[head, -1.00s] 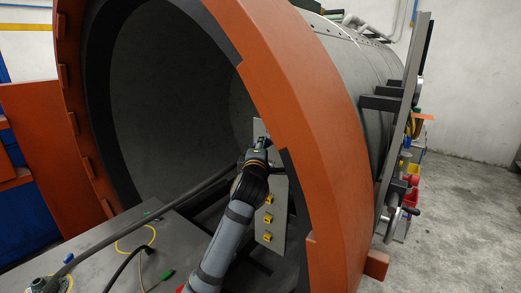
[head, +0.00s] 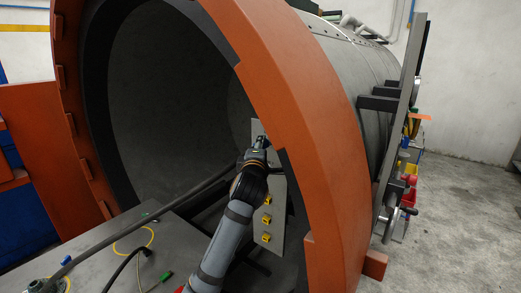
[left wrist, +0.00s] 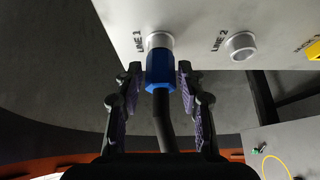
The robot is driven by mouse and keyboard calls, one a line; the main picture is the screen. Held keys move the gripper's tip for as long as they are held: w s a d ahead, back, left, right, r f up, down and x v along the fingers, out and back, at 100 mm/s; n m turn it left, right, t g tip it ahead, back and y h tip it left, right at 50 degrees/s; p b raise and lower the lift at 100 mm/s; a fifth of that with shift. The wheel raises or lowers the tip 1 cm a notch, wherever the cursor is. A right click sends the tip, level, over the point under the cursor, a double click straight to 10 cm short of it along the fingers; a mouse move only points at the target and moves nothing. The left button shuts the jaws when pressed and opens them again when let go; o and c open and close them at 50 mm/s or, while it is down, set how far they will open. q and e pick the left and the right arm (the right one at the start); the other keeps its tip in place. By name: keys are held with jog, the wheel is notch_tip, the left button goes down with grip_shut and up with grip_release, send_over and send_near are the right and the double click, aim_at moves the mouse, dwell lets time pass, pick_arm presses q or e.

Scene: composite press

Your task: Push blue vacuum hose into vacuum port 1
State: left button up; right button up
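The blue vacuum hose's connector (left wrist: 160,71) sits at the metal collar of the port labelled LINE 1 (left wrist: 160,41), in line with it. Its upper end meets the collar; how deep it goes in is hidden. The dark hose (left wrist: 165,125) runs back from it between my fingers. My left gripper (left wrist: 160,78) is around the connector's near end, with thin gaps on both sides, so it looks open. In the head view, my left gripper (head: 261,144) is at the grey port panel (head: 275,215) inside the vessel opening. My right gripper is out of view.
A bare port labelled LINE 2 (left wrist: 242,45) is right of LINE 1. Yellow sockets (head: 267,218) line the panel lower down. The orange vessel rim (head: 300,90) arches close to my arm. A grey table (head: 110,255) with cables lies at lower left.

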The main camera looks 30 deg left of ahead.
pick_arm(q)
jog(key=shift+o, duration=1.2)
jog(key=shift+s, duration=0.1)
jog(key=v, duration=1.1)
jog(key=shift+s+d, duration=0.2)
jog(key=shift+s, duration=0.15)
